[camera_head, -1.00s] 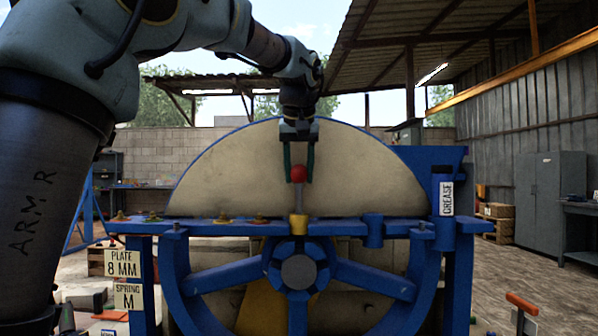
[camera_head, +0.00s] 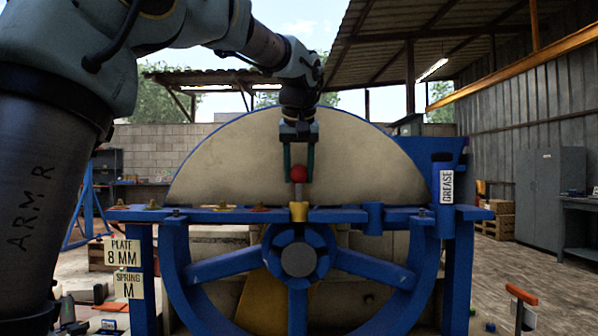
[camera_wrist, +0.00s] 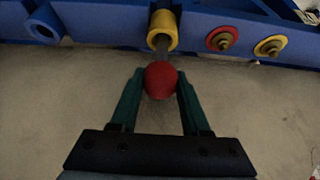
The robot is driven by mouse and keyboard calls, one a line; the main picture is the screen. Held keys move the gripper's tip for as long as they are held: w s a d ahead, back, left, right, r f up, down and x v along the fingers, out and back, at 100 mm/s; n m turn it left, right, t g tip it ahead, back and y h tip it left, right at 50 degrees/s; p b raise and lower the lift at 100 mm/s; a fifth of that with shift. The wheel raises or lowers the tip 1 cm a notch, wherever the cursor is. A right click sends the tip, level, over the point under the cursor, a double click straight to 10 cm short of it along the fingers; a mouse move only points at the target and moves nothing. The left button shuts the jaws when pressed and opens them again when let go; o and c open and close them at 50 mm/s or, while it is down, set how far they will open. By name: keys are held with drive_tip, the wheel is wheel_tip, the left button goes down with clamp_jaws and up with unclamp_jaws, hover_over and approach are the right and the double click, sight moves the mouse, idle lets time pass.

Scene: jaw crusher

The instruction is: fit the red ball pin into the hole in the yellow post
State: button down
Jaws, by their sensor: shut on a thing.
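The red ball pin (camera_head: 299,174) is upright above the yellow post (camera_head: 298,211) in the head view, its grey shank running down to the top of the post. In the wrist view the red ball (camera_wrist: 160,80) sits between the green fingertips, and the shank meets the mouth of the yellow post (camera_wrist: 163,28). The post hides the shank's lower end, so I cannot tell how deep it is. My gripper (camera_head: 299,168) is shut on the ball from above; it also shows in the wrist view (camera_wrist: 160,84).
The blue crusher frame (camera_head: 225,216) spans the front, with a large pale wheel (camera_head: 240,165) close behind the pin. Several coloured discs sit on the frame left of the post, including a red one (camera_wrist: 222,38). A grease tube (camera_head: 446,185) stands at right.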

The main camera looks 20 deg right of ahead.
sight(299, 184)
drive_tip(key=shift+f+b, duration=1.4)
drive_tip(key=shift+f, duration=0.7)
drive_tip(key=shift+c, duration=1.5)
unclamp_jaws()
drive_tip(key=shift+a+f, duration=0.1)
drive_tip(key=shift+f, duration=0.05)
drive_tip(key=v, duration=1.1)
drive_tip(key=shift+p, duration=0.4)
